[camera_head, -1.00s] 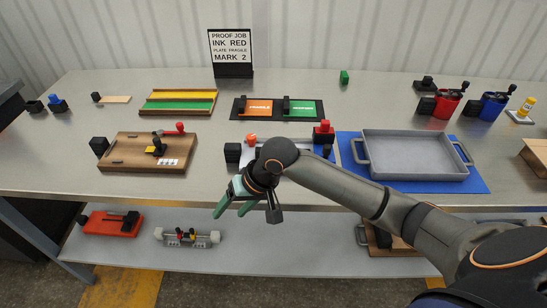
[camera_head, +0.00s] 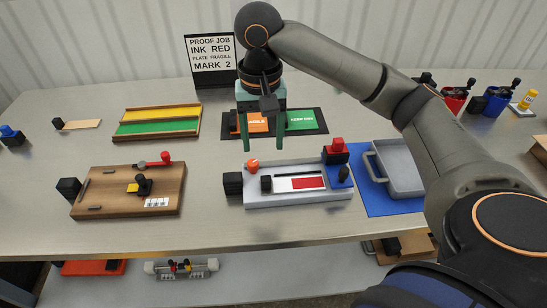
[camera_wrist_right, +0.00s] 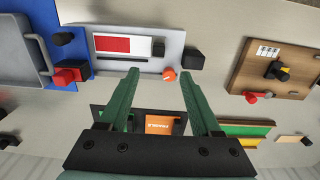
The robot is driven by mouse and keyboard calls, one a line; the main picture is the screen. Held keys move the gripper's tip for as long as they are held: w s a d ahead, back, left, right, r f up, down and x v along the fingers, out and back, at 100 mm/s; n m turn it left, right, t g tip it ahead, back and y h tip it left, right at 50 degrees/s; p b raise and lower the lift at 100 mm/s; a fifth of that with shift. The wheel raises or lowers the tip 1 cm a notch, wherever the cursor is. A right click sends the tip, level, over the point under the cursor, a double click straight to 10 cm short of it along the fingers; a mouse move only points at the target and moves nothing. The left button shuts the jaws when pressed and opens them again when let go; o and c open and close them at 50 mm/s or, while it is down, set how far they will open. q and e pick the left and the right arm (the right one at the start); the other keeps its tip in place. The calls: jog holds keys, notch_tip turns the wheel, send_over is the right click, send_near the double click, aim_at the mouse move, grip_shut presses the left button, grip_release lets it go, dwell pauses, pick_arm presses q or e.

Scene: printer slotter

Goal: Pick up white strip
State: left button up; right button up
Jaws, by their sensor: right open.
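A white strip (camera_head: 283,184) with a red block of colour at its right end lies in the grey fixture (camera_head: 262,201) at the middle front of the table. The white strip also shows in the right wrist view (camera_wrist_right: 144,46), at the upper left. My right gripper (camera_head: 263,148) is open and empty, fingers pointing down, above the table just behind the grey fixture. In the right wrist view its fingertips (camera_wrist_right: 160,73) are spread, with the strip beyond them to the left. My left gripper is not in view.
A wooden board (camera_head: 110,180) is left; a blue mat (camera_head: 378,200) with a grey tray (camera_head: 397,168) is right. A black mat (camera_head: 232,131) with orange and green plates lies behind.

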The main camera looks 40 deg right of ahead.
jog(key=b, duration=0.1)
send_over(266, 179)
notch_tip(266, 179, down, 6)
jog(key=shift+r, duration=0.1)
notch_tip(266, 179, down, 5)
jog(key=shift+s+r+b, duration=0.1)
jog(key=shift+b, duration=0.4)
jog(key=shift+f, duration=0.55)
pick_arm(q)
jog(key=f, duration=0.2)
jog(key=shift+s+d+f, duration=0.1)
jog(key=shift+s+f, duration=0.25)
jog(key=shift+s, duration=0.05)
pick_arm(e)
grip_shut()
